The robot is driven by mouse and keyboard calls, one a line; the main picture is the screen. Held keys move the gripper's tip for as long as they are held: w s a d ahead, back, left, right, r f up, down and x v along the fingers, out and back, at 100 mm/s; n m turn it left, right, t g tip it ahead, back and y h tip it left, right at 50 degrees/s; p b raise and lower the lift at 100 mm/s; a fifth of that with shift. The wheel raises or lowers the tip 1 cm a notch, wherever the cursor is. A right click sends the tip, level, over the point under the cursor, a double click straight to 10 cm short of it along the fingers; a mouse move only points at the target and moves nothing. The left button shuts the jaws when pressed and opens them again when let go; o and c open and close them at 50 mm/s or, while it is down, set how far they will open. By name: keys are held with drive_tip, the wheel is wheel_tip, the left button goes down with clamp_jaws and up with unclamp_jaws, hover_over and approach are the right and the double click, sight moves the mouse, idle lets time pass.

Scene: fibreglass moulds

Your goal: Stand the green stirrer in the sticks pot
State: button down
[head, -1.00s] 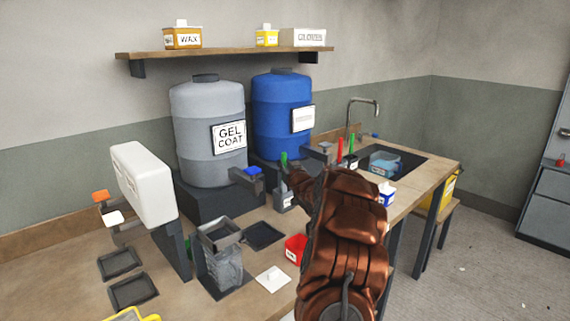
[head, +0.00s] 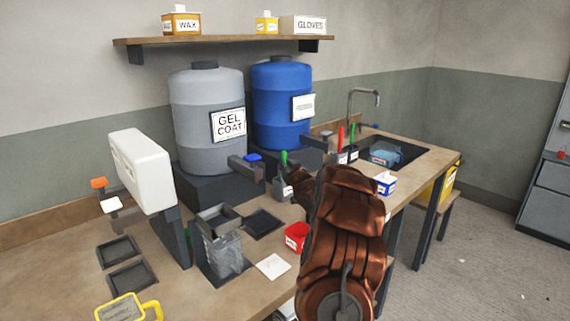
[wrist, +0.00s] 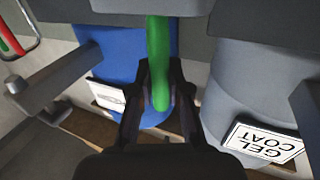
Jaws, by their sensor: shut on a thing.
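The green stirrer (head: 284,158) stands near the front of the blue drum, its top showing above a small grey labelled pot (head: 282,188). My gripper (wrist: 159,88) is shut on the green stirrer (wrist: 157,50), with a dark finger on each side of it. In the head view my arm partly hides the gripper, and I cannot tell whether the stirrer's lower end is inside that grey pot. Further right, a red stick (head: 340,139) and another green stick stand in dark labelled holders (head: 347,156) by the sink; I cannot read their labels.
The grey gel coat drum (head: 207,120) and blue drum (head: 281,105) stand behind, with taps jutting forward. A red tub (head: 297,236), a blue-and-white tub (head: 385,183) and a grey container (head: 222,250) crowd the bench. The sink (head: 400,150) is at right.

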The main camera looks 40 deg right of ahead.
drive_tip(key=c, duration=1)
unclamp_jaws()
drive_tip(key=shift+c, duration=0.2)
drive_tip(key=v, duration=1.2)
